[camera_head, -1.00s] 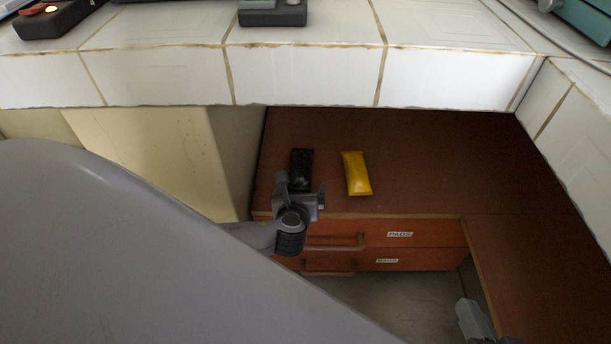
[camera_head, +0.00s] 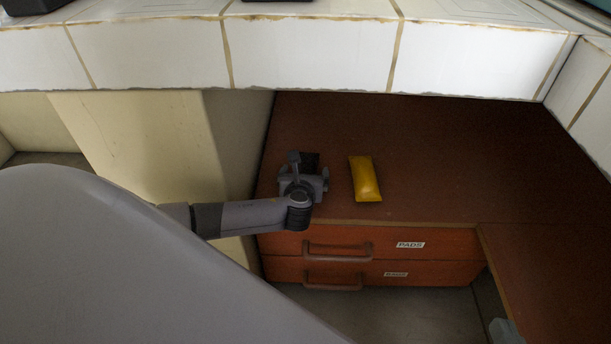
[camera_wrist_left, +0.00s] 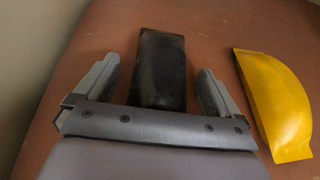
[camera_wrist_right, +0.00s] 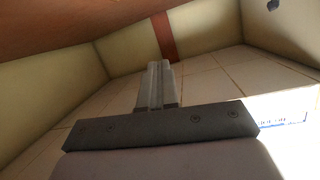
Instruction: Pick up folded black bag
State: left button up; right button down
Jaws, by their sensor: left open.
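The folded black bag (camera_wrist_left: 162,68) lies flat on the brown cabinet top. In the head view the bag (camera_head: 311,159) is mostly hidden behind my left gripper (camera_head: 304,175). In the left wrist view my left gripper (camera_wrist_left: 159,66) is open, with one finger on each side of the bag's near part. The bag's far end reaches past the fingertips. I see gaps between the fingers and the bag, and no grip on it. My right gripper (camera_wrist_right: 157,85) shows in its wrist view with its fingers together and nothing between them.
A yellow packet (camera_head: 364,178) lies to the right of the bag, also in the left wrist view (camera_wrist_left: 275,104). A pale wall panel (camera_head: 150,140) stands left. Drawers (camera_head: 400,245) are below. The cabinet top is clear farther right.

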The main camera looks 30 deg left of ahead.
pick_arm(q)
jog(key=c, duration=1.1)
